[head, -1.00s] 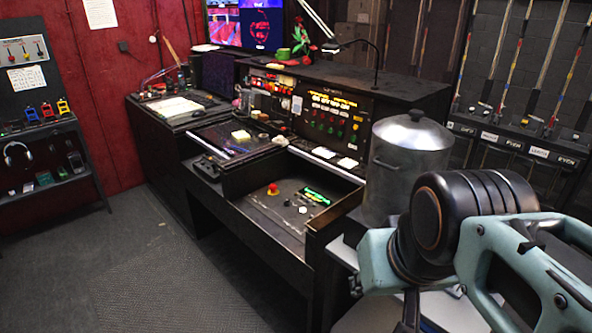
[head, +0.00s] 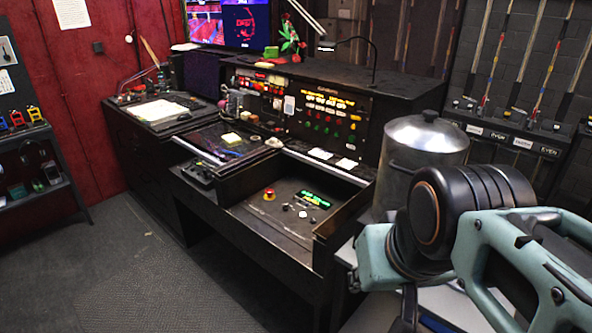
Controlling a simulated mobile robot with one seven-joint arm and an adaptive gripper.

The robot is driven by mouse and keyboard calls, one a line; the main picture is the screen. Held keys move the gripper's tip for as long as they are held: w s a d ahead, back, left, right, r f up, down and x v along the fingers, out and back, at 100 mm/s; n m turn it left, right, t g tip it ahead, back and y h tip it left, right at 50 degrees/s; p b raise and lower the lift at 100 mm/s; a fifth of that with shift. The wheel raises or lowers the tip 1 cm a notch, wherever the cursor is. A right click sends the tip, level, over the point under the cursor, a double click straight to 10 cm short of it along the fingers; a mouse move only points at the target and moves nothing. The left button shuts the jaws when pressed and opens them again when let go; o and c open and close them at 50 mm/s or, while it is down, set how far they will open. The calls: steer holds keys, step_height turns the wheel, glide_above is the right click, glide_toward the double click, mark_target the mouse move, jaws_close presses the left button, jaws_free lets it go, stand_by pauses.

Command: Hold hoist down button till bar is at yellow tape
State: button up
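A recessed control panel (head: 262,226) sits low in the front of a black console. It bears a red mushroom button on a yellow base (head: 269,194), several small black and white knobs or buttons (head: 302,214) and a lit green strip (head: 315,200). I cannot read which button is hoist down. An upright panel (head: 332,110) behind holds rows of coloured buttons. I cannot make out the bar or the yellow tape for certain. My teal and black arm fills the lower right, apart from the buttons in the picture. My gripper's fingertips do not show.
A metal pot with a lid (head: 425,150) stands right of the console, close to my arm. Racks of poles (head: 540,110) line the right wall. Screens (head: 228,22) glow behind. A shelf (head: 30,165) stands at left. The grey floor (head: 145,270) before the console is clear.

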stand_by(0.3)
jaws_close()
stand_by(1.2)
